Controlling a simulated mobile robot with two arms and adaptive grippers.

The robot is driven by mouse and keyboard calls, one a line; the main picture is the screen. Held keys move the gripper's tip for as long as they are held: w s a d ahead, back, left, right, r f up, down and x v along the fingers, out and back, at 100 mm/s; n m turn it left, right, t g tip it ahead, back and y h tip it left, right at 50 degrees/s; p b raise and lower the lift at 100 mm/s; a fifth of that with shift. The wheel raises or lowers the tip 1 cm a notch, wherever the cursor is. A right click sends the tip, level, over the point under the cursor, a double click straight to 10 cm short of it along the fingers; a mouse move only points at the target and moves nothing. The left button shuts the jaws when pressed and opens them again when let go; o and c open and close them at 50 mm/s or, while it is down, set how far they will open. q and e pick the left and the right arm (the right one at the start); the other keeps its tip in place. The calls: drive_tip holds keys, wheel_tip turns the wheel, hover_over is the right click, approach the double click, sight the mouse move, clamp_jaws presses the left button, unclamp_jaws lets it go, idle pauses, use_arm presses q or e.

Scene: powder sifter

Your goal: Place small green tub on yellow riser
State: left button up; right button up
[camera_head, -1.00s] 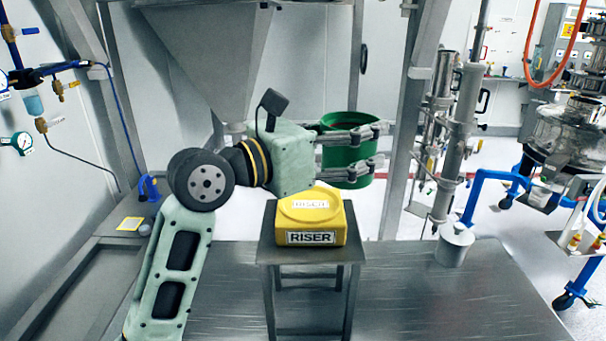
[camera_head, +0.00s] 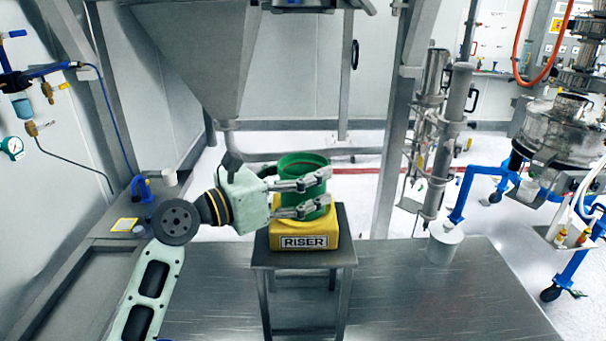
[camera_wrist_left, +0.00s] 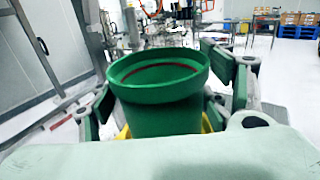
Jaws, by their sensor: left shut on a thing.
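The small green tub (camera_head: 303,168) is upright over the yellow riser (camera_head: 286,240) in the head view. My left gripper (camera_head: 318,193) is shut on the tub, with its fingers along the tub's sides. The tub's base is partly hidden by the fingers, so I cannot tell whether it touches the riser. In the left wrist view the tub (camera_wrist_left: 158,100) is between the fingers, with a bit of yellow riser (camera_wrist_left: 207,124) behind its lower part. My right gripper is not in view.
The riser sits on a small metal stand (camera_head: 305,260) on the steel table (camera_head: 430,310). A white cup (camera_head: 444,243) stands to the right. A large metal hopper (camera_head: 205,60) hangs at the back left. The table's right side is mostly clear.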

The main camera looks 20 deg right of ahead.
use_arm(q)
drive_tip(key=o, duration=1.2)
drive_tip(key=shift+f, duration=0.1)
drive_tip(key=shift+s+a, duration=0.1)
drive_tip(key=shift+a, duration=0.15)
drive_tip(key=b+v, duration=0.3)
drive_tip(key=v, duration=0.8)
drive_tip(key=shift+a, duration=0.2)
drive_tip(key=shift+s, duration=0.1)
